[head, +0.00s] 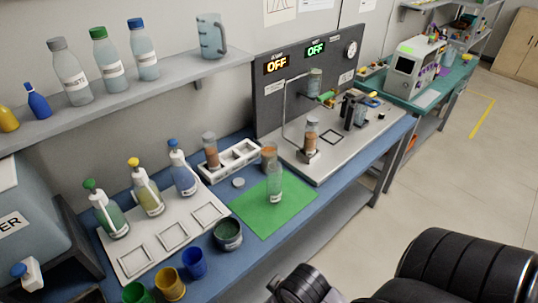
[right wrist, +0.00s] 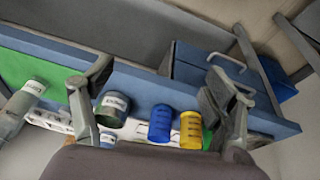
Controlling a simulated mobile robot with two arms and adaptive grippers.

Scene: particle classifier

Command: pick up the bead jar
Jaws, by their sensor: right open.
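Several jars are in view, and I cannot tell for sure which is the bead jar. A short, dark labelled jar (head: 228,236) stands beside the green mat's near corner; it also shows in the right wrist view (right wrist: 113,106), just inside the left-hand finger. A jar with orange-brown contents (head: 211,152) stands in the white rack (head: 238,160). My right gripper (right wrist: 161,77) is open, its fingers wide apart with nothing held between them. My left gripper is not in view.
A blue cup (head: 194,263), a yellow cup (head: 170,285) and a green cup (head: 137,293) stand at the bench's near edge. Several spray bottles stand on a white tray (head: 140,257). A grey panel machine (head: 308,80) stands behind; a shelf (head: 130,92) overhangs the bench.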

